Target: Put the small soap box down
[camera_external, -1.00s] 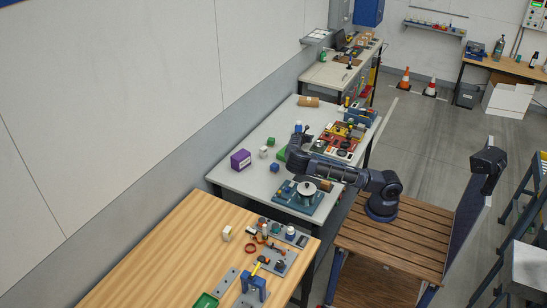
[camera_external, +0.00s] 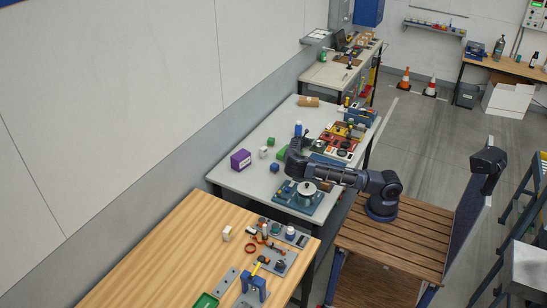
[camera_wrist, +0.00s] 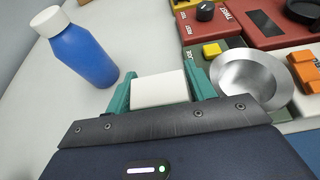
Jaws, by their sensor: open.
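The small soap box (camera_wrist: 160,90) is a plain white block in the wrist view. It lies between the two teal fingers of my gripper (camera_wrist: 159,72), close to both. The fingers are open, and whether either still touches the box cannot be told. The box appears to be at the light grey tabletop (camera_wrist: 150,30), though its underside is hidden. In the external view my arm reaches over the grey table (camera_external: 235,183), and the arm hides the fingers and the box.
A blue bottle with a white cap (camera_wrist: 82,52) stands close left of my gripper. A metal bowl (camera_wrist: 250,80) and red and green panels with knobs lie close right.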

